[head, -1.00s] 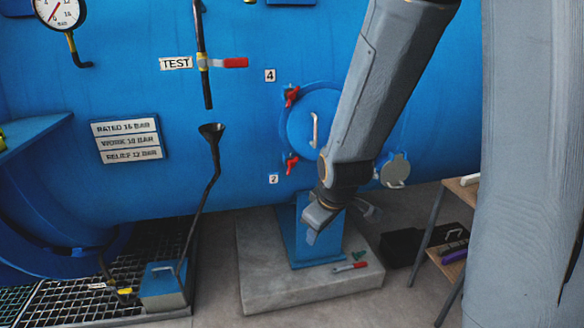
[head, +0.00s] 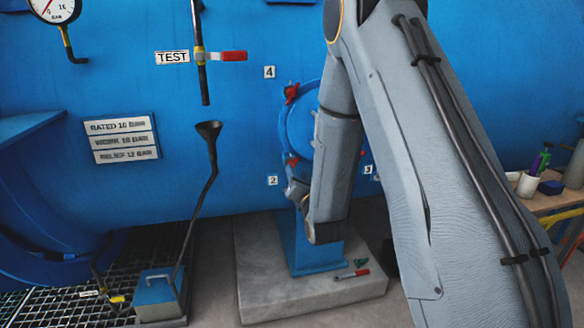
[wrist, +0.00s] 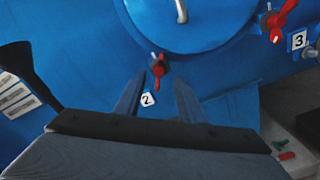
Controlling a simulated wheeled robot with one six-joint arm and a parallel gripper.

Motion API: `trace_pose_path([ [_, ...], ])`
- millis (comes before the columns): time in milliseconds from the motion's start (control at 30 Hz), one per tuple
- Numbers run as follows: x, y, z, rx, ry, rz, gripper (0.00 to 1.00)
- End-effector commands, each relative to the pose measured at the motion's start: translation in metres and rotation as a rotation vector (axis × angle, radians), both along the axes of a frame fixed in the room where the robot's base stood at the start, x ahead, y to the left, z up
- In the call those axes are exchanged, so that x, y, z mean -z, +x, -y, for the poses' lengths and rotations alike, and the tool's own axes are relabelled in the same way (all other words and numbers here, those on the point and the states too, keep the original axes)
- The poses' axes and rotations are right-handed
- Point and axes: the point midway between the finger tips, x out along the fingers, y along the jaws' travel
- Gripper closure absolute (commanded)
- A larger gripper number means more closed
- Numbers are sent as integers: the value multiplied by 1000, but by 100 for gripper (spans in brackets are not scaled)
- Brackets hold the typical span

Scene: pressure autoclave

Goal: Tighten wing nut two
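Wing nut two (wrist: 158,68) is red, on a dark stud at the lower edge of the round blue door (wrist: 185,35). Its wings stand near upright in the wrist view, above the "2" label (wrist: 148,99). In the head view, wing nut two (head: 290,159) shows just above my gripper (head: 297,190), which is partly hidden by my arm. In the wrist view, my gripper (wrist: 157,85) is open and empty, its two fingers apart, with the nut seen between and just beyond the tips. I cannot tell the exact depth gap.
Wing nut three (wrist: 280,18) is at the right, by its "3" label (wrist: 299,40). Wing nut four (head: 291,92) is at the door's upper left. A black funnel (head: 209,132) on a bent pipe stands left. A red marker (head: 352,274) lies on the concrete plinth (head: 262,292).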

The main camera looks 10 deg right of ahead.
Motion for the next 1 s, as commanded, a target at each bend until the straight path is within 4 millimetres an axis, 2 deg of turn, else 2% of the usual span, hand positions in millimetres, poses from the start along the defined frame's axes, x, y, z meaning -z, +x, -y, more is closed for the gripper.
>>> trace_pose_path([
  [167,-2,11,0,0,-31,19,64],
  [600,-2,71,0,-1,-27,17,64],
  [767,-2,78,0,0,-27,15,64],
  [1000,-2,79,0,0,-27,15,64],
])
